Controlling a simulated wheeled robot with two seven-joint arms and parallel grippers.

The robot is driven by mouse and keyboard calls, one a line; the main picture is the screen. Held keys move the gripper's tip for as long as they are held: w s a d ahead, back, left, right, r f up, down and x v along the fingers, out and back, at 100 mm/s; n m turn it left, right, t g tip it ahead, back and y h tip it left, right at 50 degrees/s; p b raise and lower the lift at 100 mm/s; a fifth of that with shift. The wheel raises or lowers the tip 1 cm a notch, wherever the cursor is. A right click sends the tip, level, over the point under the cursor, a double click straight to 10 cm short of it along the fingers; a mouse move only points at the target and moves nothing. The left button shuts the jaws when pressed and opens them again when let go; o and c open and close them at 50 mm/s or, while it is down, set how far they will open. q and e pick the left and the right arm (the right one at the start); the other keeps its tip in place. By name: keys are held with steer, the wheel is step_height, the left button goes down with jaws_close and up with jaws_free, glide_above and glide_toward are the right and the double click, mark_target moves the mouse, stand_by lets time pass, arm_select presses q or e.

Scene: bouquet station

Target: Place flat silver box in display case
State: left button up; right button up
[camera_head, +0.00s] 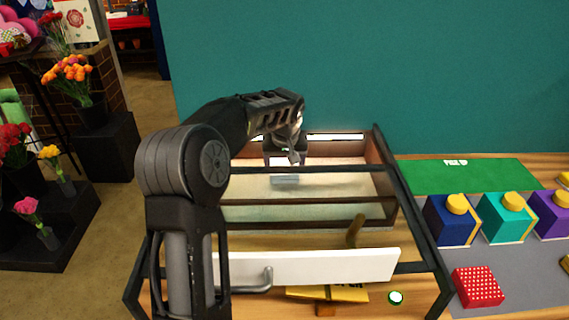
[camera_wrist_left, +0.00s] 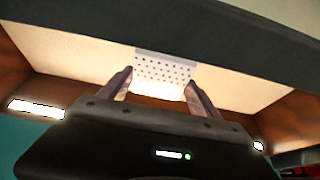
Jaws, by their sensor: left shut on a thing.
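The display case has a black frame (camera_head: 408,212), wooden inner walls and a pale, lit floor. My left arm reaches into it from the left. My left gripper (camera_head: 284,160) is inside the case near its back and shut on the flat silver box (camera_head: 285,180). In the left wrist view the box (camera_wrist_left: 165,70) is pale grey with dark dots, between the two fingertips of the gripper (camera_wrist_left: 159,82). The box is over the pale floor; I cannot tell whether it touches it. My right gripper is not in view.
A white panel with a handle (camera_head: 330,266) spans the case's front. Blue (camera_head: 447,222), teal (camera_head: 503,220) and purple boxes, a red dotted box (camera_head: 478,287) and a green mat (camera_head: 468,175) lie to the right. Flowers stand at left.

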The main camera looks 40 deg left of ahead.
arm_select(q)
steer(key=o, duration=1.5)
steer(key=shift+r, duration=0.1)
steer(key=shift+r, duration=0.15)
steer(key=v, duration=1.2)
steer(key=shift+b, duration=0.35)
steer(key=shift+w, duration=0.1)
